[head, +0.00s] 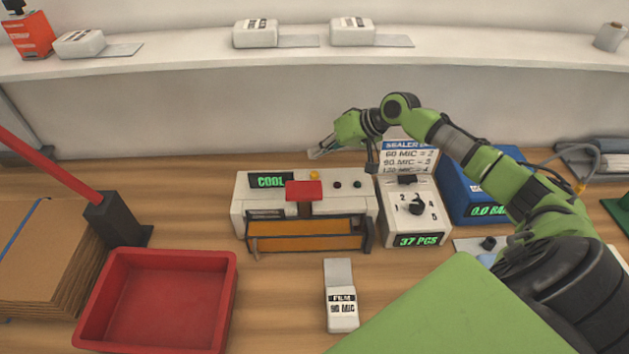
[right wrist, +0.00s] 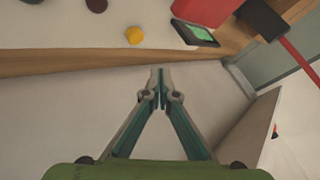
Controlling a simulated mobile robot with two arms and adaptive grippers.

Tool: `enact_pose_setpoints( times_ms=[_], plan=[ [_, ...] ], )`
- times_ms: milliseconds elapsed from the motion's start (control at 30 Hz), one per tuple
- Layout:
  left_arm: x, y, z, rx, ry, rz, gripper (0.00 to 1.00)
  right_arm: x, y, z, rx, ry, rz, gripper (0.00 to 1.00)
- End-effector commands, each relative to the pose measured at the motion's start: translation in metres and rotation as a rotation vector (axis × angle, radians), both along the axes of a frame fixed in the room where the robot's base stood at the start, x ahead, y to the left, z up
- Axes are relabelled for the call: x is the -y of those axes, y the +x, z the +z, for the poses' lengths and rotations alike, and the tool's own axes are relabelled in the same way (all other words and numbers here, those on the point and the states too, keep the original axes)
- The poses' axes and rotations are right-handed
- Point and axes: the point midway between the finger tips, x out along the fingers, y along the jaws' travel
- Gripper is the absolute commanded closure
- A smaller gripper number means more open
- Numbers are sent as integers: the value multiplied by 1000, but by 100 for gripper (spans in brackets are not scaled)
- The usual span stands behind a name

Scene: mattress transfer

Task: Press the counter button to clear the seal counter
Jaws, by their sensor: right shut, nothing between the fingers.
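The sealer (head: 305,208) is a pale box with a green "COOL" display (head: 271,181), a red block on its front, an orange knob (head: 314,175) and two small dark buttons (head: 347,184). Right of it, a white box with a dial (head: 416,204) has a display reading "37 PCS" (head: 418,240). I cannot tell which button is the counter button. My right gripper (head: 318,153) is shut and empty, behind and above the sealer's back edge. In the right wrist view its fingertips (right wrist: 158,76) meet, apart from the orange knob (right wrist: 134,35). My left gripper is not in view.
A red tray (head: 228,300) and flat cardboard (head: 35,265) lie at left, near a red pole (head: 50,160). A film pack (head: 342,312) lies in front. A shelf (head: 200,52) runs behind.

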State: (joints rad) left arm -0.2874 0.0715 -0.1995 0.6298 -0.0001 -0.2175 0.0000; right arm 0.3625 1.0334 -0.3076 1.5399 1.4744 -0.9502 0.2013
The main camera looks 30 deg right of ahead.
Motion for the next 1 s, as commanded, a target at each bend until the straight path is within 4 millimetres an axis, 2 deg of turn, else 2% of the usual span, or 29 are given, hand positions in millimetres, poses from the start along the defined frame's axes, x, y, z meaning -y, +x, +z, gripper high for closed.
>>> enact_pose_setpoints(
  times_ms=[33,100,300,1000],
  plan=[
    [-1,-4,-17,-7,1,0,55,0,0,-16,0,0,0,100],
    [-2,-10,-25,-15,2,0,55,0,0,-24,1,0,-1,100],
    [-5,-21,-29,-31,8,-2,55,-1,1,-38,2,2,0,100],
    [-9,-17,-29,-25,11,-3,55,0,0,-41,1,1,0,100]
  ],
)
